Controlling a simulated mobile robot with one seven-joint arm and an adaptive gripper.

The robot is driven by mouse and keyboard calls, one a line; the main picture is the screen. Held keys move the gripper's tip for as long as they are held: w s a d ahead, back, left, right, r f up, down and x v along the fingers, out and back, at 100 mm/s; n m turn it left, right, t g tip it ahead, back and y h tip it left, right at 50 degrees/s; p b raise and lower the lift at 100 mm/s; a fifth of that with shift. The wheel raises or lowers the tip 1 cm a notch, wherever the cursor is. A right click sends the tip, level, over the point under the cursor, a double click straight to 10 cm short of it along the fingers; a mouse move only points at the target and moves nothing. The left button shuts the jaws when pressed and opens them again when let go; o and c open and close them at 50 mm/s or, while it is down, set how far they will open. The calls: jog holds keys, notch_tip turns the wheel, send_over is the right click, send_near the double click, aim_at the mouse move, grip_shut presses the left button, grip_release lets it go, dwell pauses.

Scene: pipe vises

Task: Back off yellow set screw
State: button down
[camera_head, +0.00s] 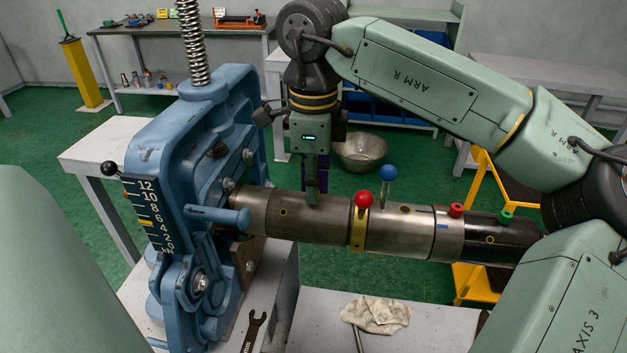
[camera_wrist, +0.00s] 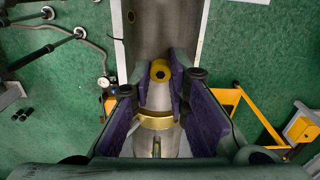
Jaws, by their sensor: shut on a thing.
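The yellow set screw (camera_wrist: 160,72), with a dark hex socket in its head, shows between my fingertips in the wrist view. In the head view my gripper hides it. My gripper (camera_head: 313,198) points down onto the upper side of the grey metal pipe (camera_head: 320,222), left of the yellow band. In the wrist view my gripper (camera_wrist: 163,84) has its purple pads drawn in at the tips, shut on the yellow screw. The pipe lies level, its left end in the blue vise (camera_head: 190,140).
A red knob (camera_head: 363,199) and a blue knob (camera_head: 389,172) stand up right of my gripper. Red (camera_head: 456,210) and green (camera_head: 506,216) caps are farther right. A wrench (camera_head: 254,331) and a rag (camera_head: 376,314) lie below. A metal bowl (camera_head: 361,151) is behind.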

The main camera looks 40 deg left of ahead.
jog(key=n, duration=0.3)
jog(key=shift+s+f+n, duration=0.1)
jog(key=shift+f+n, duration=0.05)
jog(key=shift+n, duration=2.15)
jog(key=c, duration=1.5)
grip_release()
jog(key=shift+c, duration=0.2)
notch_tip(320, 180, up, 12)
